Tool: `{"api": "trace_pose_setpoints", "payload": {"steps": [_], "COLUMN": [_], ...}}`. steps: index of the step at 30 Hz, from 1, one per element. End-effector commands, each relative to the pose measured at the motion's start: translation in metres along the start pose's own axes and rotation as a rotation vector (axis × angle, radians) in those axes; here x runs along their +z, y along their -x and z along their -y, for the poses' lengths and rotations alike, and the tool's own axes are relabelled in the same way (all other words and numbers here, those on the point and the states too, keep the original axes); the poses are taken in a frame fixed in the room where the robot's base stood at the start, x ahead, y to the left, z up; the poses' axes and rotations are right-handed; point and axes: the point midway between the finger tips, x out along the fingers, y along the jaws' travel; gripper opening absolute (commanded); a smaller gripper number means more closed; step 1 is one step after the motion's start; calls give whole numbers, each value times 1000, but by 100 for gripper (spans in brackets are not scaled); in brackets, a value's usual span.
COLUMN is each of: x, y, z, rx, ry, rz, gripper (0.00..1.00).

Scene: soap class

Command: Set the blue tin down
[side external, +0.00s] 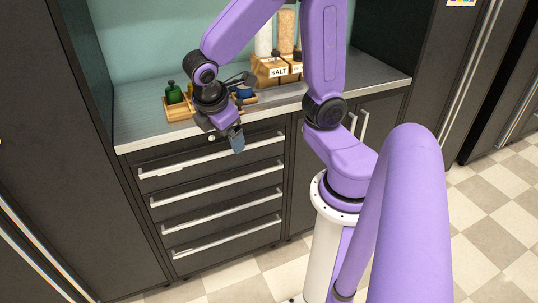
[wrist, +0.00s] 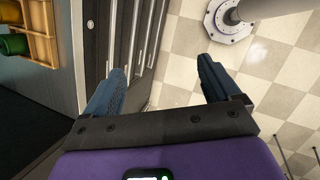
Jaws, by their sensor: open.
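A small blue object (side external: 243,91), which looks like the blue tin, sits in or at the wooden tray (side external: 181,111) on the counter, partly hidden behind my arm. My gripper (side external: 237,140) hangs in front of the counter's front edge, over the top drawer front, apart from the blue object. In the wrist view my gripper (wrist: 160,82) has its two blue fingers wide apart with nothing between them. The blue object is not visible in the wrist view.
A green bottle (side external: 173,93) stands in the tray's left part. A wooden salt box (side external: 271,72) stands behind on the counter (side external: 135,123). Counter at the far left is clear.

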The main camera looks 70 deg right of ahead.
Motion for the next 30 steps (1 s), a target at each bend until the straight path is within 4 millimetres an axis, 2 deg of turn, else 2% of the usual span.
{"api": "trace_pose_setpoints", "payload": {"steps": [1, 3, 6, 9, 12, 16, 30], "x": [-1, -1, 2, 7, 10, 12, 12], "y": [8, 16, 25, 31, 34, 35, 35], "z": [23, 53, 89, 115, 130, 138, 137], "rx": [-19, -59, -121, -175, -211, -230, -229], "ry": [-4, -15, -29, -39, -45, -49, -49], "rz": [-68, -145, -234, -296, -329, -343, -342], "gripper": [90, 90, 90, 90, 90, 90, 90]}}
